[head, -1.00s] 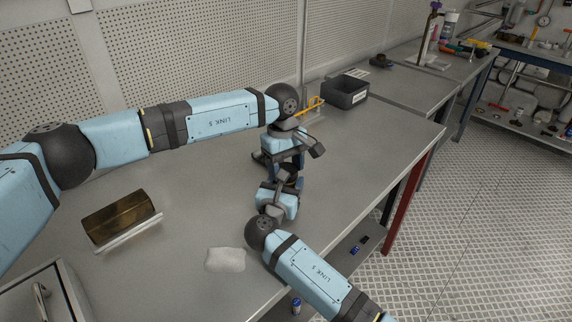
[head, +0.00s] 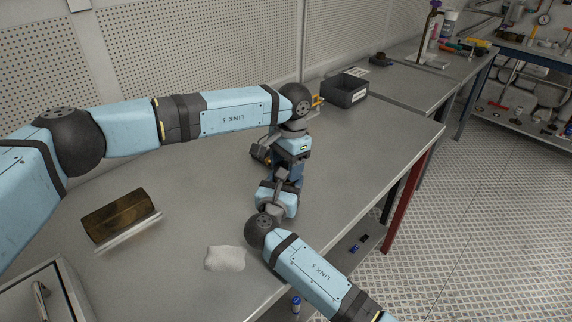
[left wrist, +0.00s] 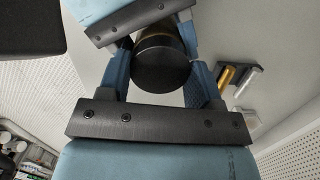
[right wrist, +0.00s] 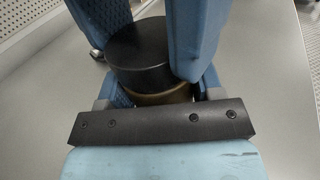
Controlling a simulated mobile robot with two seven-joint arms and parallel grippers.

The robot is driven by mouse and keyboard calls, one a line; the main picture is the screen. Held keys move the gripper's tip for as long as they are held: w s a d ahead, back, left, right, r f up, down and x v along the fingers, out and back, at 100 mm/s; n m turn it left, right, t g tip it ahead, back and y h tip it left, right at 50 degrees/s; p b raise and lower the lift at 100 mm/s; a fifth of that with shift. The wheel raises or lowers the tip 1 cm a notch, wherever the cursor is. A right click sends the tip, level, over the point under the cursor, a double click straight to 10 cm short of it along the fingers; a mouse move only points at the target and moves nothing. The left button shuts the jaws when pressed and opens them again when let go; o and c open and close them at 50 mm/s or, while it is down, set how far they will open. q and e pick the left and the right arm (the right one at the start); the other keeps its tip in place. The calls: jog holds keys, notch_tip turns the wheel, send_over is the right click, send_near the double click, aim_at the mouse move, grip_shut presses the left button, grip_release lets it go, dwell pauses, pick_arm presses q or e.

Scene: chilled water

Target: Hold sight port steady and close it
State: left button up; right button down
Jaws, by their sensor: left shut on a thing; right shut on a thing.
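The sight port shows in the right wrist view as an upright cylinder with a black cap (right wrist: 138,48) on a brass-coloured body (right wrist: 160,97). My right gripper (right wrist: 152,80) is shut on the body, with blue fingers at both sides. In the left wrist view the round black cap (left wrist: 161,65) sits between the fingers of my left gripper (left wrist: 158,75), which is shut on it. In the head view my left gripper (head: 285,165) and my right gripper (head: 283,188) meet over the bench, and they mostly hide the port.
A black bin (head: 346,90) stands at the back right. The bench's right edge is close to both grippers.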

pick_arm(q)
jog(key=o, duration=0.9)
jog(key=shift+r, duration=2.25)
jog(key=shift+c, duration=0.5)
